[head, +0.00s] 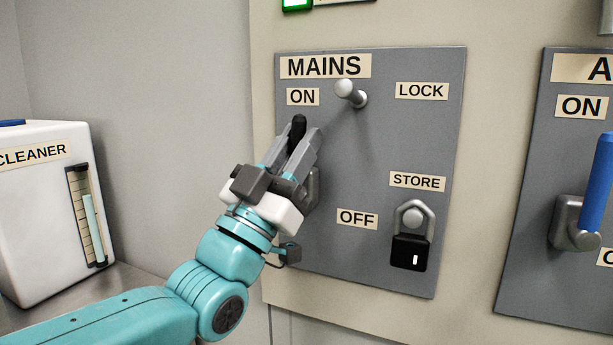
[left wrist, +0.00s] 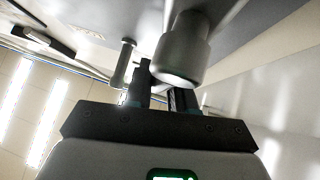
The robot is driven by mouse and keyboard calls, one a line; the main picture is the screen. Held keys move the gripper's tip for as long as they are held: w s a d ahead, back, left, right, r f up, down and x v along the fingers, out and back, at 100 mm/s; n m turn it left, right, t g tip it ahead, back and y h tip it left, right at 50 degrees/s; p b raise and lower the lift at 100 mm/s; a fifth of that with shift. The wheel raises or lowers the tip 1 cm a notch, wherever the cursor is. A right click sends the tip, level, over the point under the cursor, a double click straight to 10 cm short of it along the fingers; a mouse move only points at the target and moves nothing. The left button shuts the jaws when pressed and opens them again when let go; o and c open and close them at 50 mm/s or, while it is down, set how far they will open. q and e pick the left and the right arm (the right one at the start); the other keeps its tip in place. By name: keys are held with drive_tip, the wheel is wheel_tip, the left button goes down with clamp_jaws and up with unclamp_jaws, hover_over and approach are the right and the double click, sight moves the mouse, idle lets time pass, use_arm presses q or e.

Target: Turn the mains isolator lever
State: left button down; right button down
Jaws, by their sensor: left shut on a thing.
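The mains panel (head: 385,130) is a grey plate labelled MAINS, with ON at its upper left and OFF lower down. The mains isolator lever (head: 298,124) has a black handle whose tip points up, just under the ON label. Its grey hub (head: 314,188) is partly hidden behind my gripper. My left gripper (head: 302,145) is shut on the lever's handle, one finger on each side. In the left wrist view the gripper fingers (left wrist: 160,98) show below a grey cylindrical hub (left wrist: 180,52); the handle itself is hidden there. My right gripper is in neither view.
A grey peg (head: 347,90) sticks out near the panel's top. A black padlock (head: 409,252) hangs at the STORE label. A second panel with a blue lever (head: 598,180) is at the right. A white cleaner tank (head: 40,215) stands left.

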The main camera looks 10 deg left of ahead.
use_arm(q)
drive_tip(key=shift+w+a+f+n+t+y+b, duration=0.15)
drive_tip(key=shift+n+t+y+b, duration=0.2)
drive_tip(key=shift+n+y, duration=0.25)
drive_tip(key=shift+a+r+n+t+y+b, duration=0.1)
drive_tip(key=shift+a+n+t+y+b, duration=0.1)
drive_tip(key=shift+n+t+y, duration=0.35)
drive_tip(key=shift+n, duration=0.25)
drive_tip(key=c, duration=1.1)
unclamp_jaws()
drive_tip(key=shift+o, duration=0.2)
drive_tip(key=b+v, duration=0.2)
drive_tip(key=v, duration=1.4)
drive_tip(key=shift+b, duration=0.4)
drive_tip(key=shift+a, duration=0.2)
